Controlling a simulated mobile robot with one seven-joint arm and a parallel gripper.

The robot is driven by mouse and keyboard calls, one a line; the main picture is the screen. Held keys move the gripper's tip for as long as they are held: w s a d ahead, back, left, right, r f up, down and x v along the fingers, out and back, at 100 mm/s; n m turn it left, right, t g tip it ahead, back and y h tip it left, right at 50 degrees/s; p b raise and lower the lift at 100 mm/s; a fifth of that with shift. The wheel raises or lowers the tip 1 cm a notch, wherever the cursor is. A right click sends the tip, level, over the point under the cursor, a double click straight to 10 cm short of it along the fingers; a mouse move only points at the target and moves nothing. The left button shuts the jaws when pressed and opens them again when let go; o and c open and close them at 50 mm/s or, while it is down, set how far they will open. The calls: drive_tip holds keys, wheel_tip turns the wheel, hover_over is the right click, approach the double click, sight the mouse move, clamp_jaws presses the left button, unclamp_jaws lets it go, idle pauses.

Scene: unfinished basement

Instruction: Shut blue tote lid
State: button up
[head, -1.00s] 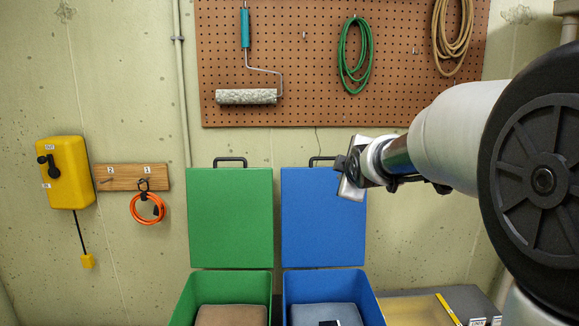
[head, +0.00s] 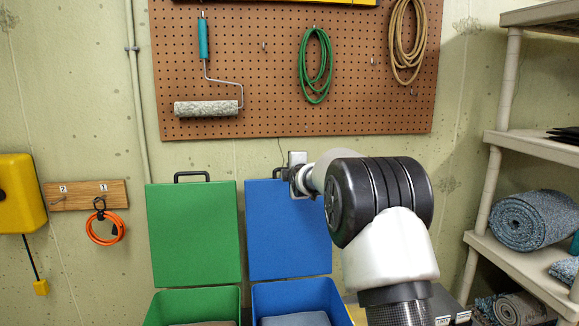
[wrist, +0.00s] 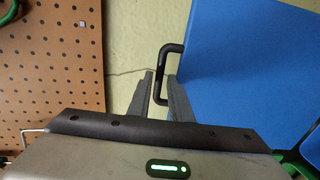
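The blue tote (head: 295,300) stands below the pegboard with its lid (head: 285,235) raised upright against the wall. A black handle sits on the lid's top edge; in the wrist view the handle (wrist: 172,47) sticks out from the blue lid (wrist: 245,70). My gripper (head: 284,174) is at this handle in the head view, partly hiding it. In the wrist view the two fingers of my gripper (wrist: 161,80) are apart, with the handle's bar between their tips. A narrow gap seems to show beside the bar, but contact is hard to judge.
A green tote (head: 190,306) with its lid (head: 195,235) upright stands close on the left. The pegboard (head: 290,120) with a paint roller and coiled cords hangs just above. A shelf (head: 525,270) with rolled carpets stands at the right.

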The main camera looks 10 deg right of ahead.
drive_tip(key=shift+p+x, duration=0.35)
drive_tip(key=shift+x, duration=1.65)
drive_tip(key=shift+c, duration=0.5)
clamp_jaws()
